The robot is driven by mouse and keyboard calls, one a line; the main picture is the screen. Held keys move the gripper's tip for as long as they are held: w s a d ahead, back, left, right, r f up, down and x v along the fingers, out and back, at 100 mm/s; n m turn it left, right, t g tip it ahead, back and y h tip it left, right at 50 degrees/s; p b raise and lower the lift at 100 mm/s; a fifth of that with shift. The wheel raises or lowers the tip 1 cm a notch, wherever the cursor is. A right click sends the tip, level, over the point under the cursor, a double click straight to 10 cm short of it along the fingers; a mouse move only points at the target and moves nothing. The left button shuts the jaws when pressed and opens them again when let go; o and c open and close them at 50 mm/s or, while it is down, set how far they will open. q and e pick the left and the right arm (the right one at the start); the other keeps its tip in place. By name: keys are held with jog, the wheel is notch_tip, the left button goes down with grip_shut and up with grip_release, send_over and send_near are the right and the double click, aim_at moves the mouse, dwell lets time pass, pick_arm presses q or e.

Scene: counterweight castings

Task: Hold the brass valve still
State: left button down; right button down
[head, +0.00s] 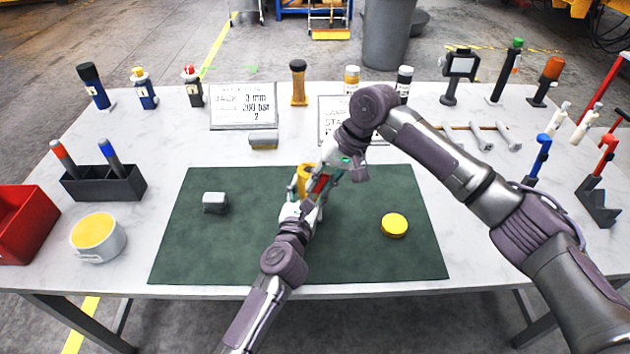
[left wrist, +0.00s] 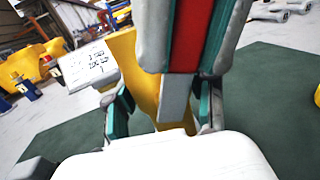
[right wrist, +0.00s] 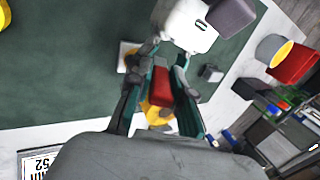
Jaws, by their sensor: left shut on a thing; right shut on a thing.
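The brass valve (head: 304,172) stands near the middle of the green mat, partly hidden by both grippers. My left gripper (head: 300,203) is shut on its yellow body, which also shows between the fingers in the left wrist view (left wrist: 128,60). My right gripper (head: 330,180) comes from above right and is shut on a red piece (right wrist: 173,100) beside the valve's yellow body. The red piece also shows in the left wrist view (left wrist: 188,35). Whether it joins the valve is hidden by the fingers.
The green mat (head: 250,260) also bears a grey block (head: 215,203) and a yellow disc (head: 394,225). A white tub (head: 97,240), a red bin (head: 22,225) and a dark holder (head: 105,187) stand left. Signs, bottles and tools line the back. The mat's front is mostly clear.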

jog(key=shift+s+d+f+y, duration=0.1)
jog(key=shift+d+f+y, duration=0.15)
jog(key=shift+y, duration=0.3)
jog(key=shift+d+f+y, duration=0.1)
jog(key=shift+d+y, duration=0.1)
jog(key=shift+y, duration=0.35)
jog(key=c, duration=1)
grip_release()
jog(key=shift+c, duration=0.2)
jog(key=shift+d+r, duration=0.1)
jog(key=v, duration=1.1)
jog(key=shift+d+r, duration=0.25)
jog(key=shift+d, duration=0.1)
